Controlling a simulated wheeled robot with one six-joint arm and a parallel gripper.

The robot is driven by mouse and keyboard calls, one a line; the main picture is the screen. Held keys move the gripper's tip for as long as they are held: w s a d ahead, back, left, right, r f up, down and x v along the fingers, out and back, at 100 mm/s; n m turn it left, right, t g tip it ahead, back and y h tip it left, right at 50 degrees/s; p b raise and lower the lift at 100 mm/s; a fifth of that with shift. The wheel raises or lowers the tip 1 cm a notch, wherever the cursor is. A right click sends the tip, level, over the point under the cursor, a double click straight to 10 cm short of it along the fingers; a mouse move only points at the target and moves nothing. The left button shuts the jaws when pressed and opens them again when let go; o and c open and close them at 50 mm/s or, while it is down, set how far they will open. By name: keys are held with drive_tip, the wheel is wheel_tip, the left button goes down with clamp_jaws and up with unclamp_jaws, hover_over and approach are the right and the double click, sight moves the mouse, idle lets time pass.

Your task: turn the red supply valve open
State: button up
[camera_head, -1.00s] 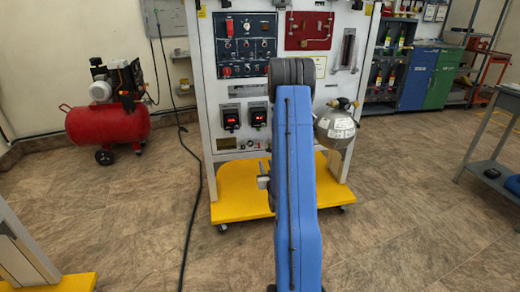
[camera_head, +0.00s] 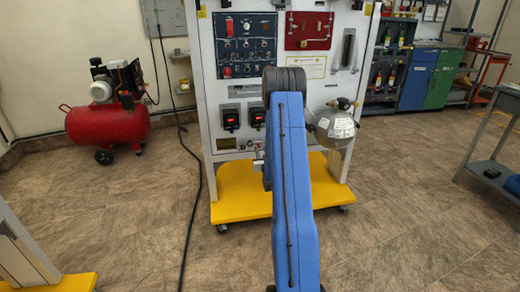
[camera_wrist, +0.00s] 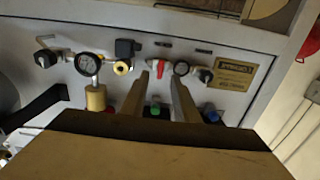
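In the wrist view, a small red handle with a pale end (camera_wrist: 159,72) sits on the white panel; it looks like the red supply valve. My gripper (camera_wrist: 166,80) points at the panel with its two fingers apart. The red handle shows in the gap, close to the left fingertip. I cannot tell whether they touch. A round gauge (camera_wrist: 181,68) is near the right fingertip. Nothing is seen held. In the head view, my blue arm hides most of the gripper and the valve.
The white trainer panel (camera_head: 228,88) stands on a yellow wheeled base (camera_head: 234,190). Around the handle are a larger gauge (camera_wrist: 88,64), black knobs (camera_wrist: 45,58) and a brass plate (camera_wrist: 234,74). A grey sphere tank (camera_head: 335,126) is at right. A black hose (camera_head: 194,200) crosses the floor.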

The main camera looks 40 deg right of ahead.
sight(259, 146)
drive_tip(key=shift+x, duration=2.05)
clamp_jaws()
